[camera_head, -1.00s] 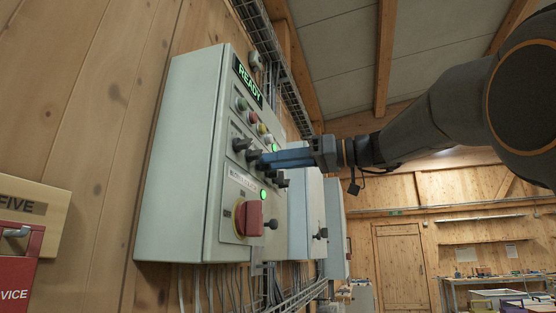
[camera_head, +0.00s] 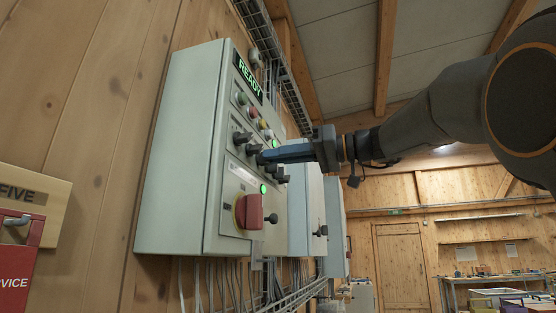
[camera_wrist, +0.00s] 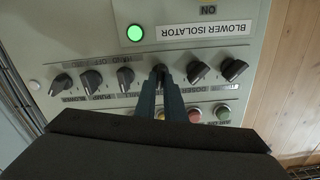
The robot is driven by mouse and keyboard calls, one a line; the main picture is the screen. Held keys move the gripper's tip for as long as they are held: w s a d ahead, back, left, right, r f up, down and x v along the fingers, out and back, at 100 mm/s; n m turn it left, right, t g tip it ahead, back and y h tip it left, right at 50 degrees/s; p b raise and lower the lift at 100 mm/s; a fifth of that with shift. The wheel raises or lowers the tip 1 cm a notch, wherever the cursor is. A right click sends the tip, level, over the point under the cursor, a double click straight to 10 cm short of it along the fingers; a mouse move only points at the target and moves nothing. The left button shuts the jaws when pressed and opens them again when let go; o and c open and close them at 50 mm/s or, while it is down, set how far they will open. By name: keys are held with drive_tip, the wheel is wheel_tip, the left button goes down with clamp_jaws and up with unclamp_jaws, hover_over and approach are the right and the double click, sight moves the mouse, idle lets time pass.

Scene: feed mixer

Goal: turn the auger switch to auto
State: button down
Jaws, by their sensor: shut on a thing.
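The grey control panel (camera_head: 190,150) is on the wooden wall and carries a row of black rotary switches. My gripper (camera_head: 262,157) reaches it from the right in the head view, with its blue fingers at the switch row. In the wrist view my gripper (camera_wrist: 159,82) is shut on one black switch knob (camera_wrist: 158,71) in the middle of the row. The fingers cover most of that knob and its label, so I cannot read whether it is the auger switch or its exact setting. The panel appears upside down in the wrist view.
Neighbouring knobs stand close on both sides: one knob (camera_wrist: 125,77) left, another (camera_wrist: 197,71) right. A red isolator handle (camera_head: 250,211) sits below the row. Coloured buttons (camera_wrist: 194,116) lie close to the fingers. A READY display (camera_head: 248,76) glows green.

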drive_tip(key=m, duration=0.6)
drive_tip(key=shift+w+f, duration=0.1)
drive_tip(key=shift+m, duration=0.3)
idle(0.3)
drive_tip(key=c, duration=1.8)
unclamp_jaws()
drive_tip(key=shift+c, duration=0.2)
drive_tip(key=b+v, duration=0.2)
drive_tip(key=v, duration=0.6)
